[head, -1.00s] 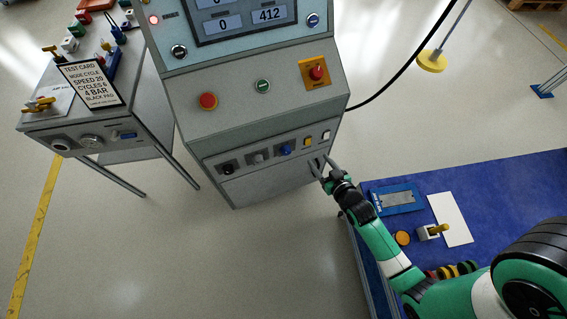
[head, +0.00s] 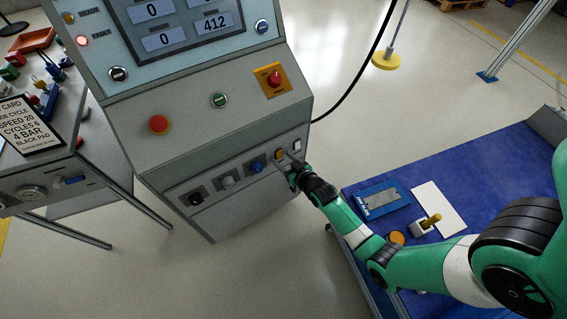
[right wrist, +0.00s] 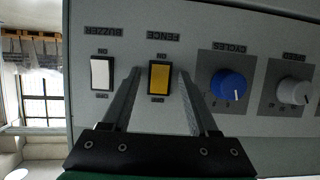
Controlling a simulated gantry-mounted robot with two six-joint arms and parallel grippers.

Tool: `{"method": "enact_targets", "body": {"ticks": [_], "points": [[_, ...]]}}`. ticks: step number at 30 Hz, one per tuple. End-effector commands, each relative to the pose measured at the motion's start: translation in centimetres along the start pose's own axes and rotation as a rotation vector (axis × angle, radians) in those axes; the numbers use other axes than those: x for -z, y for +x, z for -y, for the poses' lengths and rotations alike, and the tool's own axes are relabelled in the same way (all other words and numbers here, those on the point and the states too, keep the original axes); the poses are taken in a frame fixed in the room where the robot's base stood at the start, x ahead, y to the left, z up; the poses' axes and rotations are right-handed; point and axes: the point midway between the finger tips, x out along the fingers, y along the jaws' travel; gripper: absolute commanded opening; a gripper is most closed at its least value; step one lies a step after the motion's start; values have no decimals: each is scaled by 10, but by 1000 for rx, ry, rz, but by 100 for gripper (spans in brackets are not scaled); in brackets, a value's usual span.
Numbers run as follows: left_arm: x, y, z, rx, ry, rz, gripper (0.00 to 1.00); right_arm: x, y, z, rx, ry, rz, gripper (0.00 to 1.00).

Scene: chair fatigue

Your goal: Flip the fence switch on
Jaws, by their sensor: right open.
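The fence switch (head: 279,154) is a yellow rocker on the lower panel of the console. In the right wrist view the fence switch (right wrist: 159,78) lies between my right gripper's fingers, under an upside-down FENCE label. My right gripper (head: 288,160) is open and empty in front of the panel, and it also shows in the right wrist view (right wrist: 159,88). One finger is on each side of the switch in that picture. I cannot tell whether they touch the panel or which way the rocker is set. My left gripper is out of view.
A white buzzer switch (right wrist: 103,72) sits beside the fence switch, and a blue cycles knob (right wrist: 228,84) is on its other side. A red button (head: 158,125) and an emergency stop (head: 274,80) are above. A blue-topped table (head: 460,175) stands at the right.

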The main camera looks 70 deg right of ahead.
Motion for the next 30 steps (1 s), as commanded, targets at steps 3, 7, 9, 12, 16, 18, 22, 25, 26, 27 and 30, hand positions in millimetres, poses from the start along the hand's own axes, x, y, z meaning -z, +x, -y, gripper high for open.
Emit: {"method": "enact_targets", "body": {"ticks": [3,7,9,12,16,18,22,25,26,27,30], "points": [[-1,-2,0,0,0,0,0,0,4,0,0,0,1,60],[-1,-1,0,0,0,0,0,0,4,0,0,0,1,60],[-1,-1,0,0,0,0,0,0,4,0,0,0,1,56],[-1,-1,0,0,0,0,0,0,4,0,0,0,1,38],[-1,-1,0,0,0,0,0,0,3,0,0,0,1,15],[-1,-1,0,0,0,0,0,0,3,0,0,0,1,2],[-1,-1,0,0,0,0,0,0,3,0,0,0,1,0],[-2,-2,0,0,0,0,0,-1,4,0,0,0,-2,0],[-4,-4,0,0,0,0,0,-2,4,0,0,0,-7,0],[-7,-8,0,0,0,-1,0,-5,5,0,0,0,-19,0],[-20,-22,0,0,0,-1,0,-11,8,0,-1,-1,-79,0]]}}
